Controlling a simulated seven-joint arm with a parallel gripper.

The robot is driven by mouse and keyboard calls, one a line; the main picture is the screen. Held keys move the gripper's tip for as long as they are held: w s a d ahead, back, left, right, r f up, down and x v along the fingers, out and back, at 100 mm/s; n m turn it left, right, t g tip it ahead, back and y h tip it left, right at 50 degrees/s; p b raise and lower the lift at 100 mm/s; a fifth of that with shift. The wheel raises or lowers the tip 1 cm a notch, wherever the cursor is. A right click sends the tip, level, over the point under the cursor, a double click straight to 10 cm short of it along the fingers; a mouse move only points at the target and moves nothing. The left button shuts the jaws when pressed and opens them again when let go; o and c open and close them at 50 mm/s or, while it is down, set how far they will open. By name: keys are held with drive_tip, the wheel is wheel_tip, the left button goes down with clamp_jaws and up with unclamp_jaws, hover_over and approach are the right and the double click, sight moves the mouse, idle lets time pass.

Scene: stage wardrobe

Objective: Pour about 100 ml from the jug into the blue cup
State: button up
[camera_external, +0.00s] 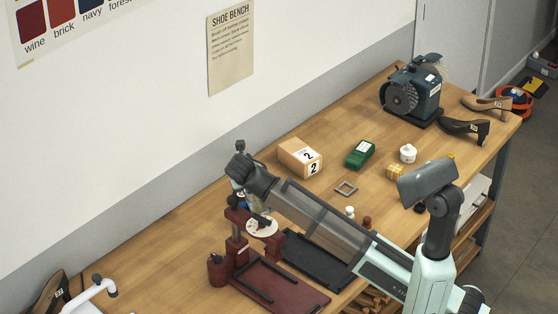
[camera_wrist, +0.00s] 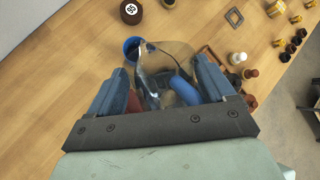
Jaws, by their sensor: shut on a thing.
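A clear glass jug (camera_wrist: 163,58) with a blue handle (camera_wrist: 185,92) is between the fingers of my gripper (camera_wrist: 160,82), which is shut on it. The blue cup (camera_wrist: 133,46) stands just beyond the jug's rim, to its upper left in the wrist view. I cannot tell whether the rim touches the cup, how far the jug is tilted or how much liquid is in it. In the external view my wrist and gripper hide most of the jug; a small blue patch (camera_external: 242,206) shows near the gripper, but I cannot tell which thing it is.
A dark red stand (camera_external: 238,243) and a dark red tray (camera_external: 280,286) are beside my gripper. A brown jar (camera_wrist: 131,11) stands near the cup. A cardboard box (camera_external: 300,157), a green box (camera_external: 360,153) and a grinder (camera_external: 412,92) stand farther along the bench.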

drive_tip(key=shift+w+f+g, duration=0.2)
drive_tip(key=shift+f+g, duration=0.5)
drive_tip(key=shift+f, duration=0.5)
idle(0.9)
drive_tip(key=r, duration=0.1)
drive_tip(key=s+r+t, duration=0.1)
drive_tip(key=r+t, duration=0.1)
drive_tip(key=shift+s+d+r, duration=0.25)
drive_tip(key=shift+d+r, duration=0.05)
drive_tip(key=shift+d, duration=0.1)
drive_tip(key=shift+w+a+r, duration=0.1)
drive_tip(key=shift+w+a, duration=0.05)
drive_tip(key=shift+s+d+r+m+t+y, duration=0.25)
drive_tip(key=shift+s+r+t, duration=0.1)
drive_tip(key=shift+r+t, duration=0.4)
drive_tip(key=shift+s+d+r+m+t+y, duration=0.1)
drive_tip(key=shift+s+r+m+t+y, duration=0.2)
drive_tip(key=shift+r+t, duration=0.4)
drive_tip(key=shift+s+d+f+t, duration=0.1)
drive_tip(key=shift+s+f+t, duration=0.1)
drive_tip(key=shift+s+t, duration=0.15)
